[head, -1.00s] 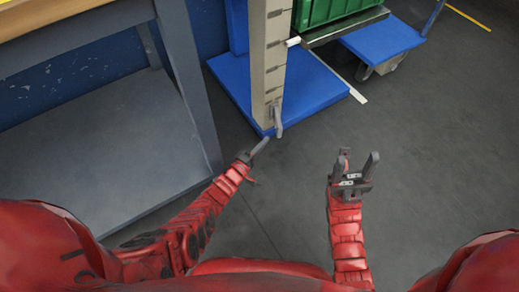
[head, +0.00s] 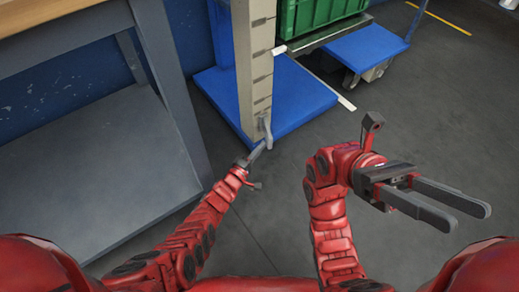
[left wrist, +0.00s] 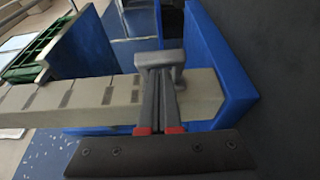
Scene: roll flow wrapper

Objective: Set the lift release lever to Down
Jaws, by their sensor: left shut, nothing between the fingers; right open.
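The lift release lever (head: 267,130) is a small grey handle on the low part of the beige slotted post (head: 256,75). In the head view it hangs roughly downward along the post's near face. My left gripper (head: 258,151) is shut and empty, its tip at the lever's lower end. In the left wrist view the closed fingers (left wrist: 162,85) reach the grey lever (left wrist: 160,58) and cover part of it; I cannot tell whether they touch. My right gripper (head: 467,216) is open and empty, out to the right, away from the post.
The post stands on a blue base (head: 305,98). A green crate (head: 318,15) is behind it, and a blue cart (head: 365,48) stands further back. A grey workbench (head: 110,165) with a lower shelf is close on the left. The floor to the right is clear.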

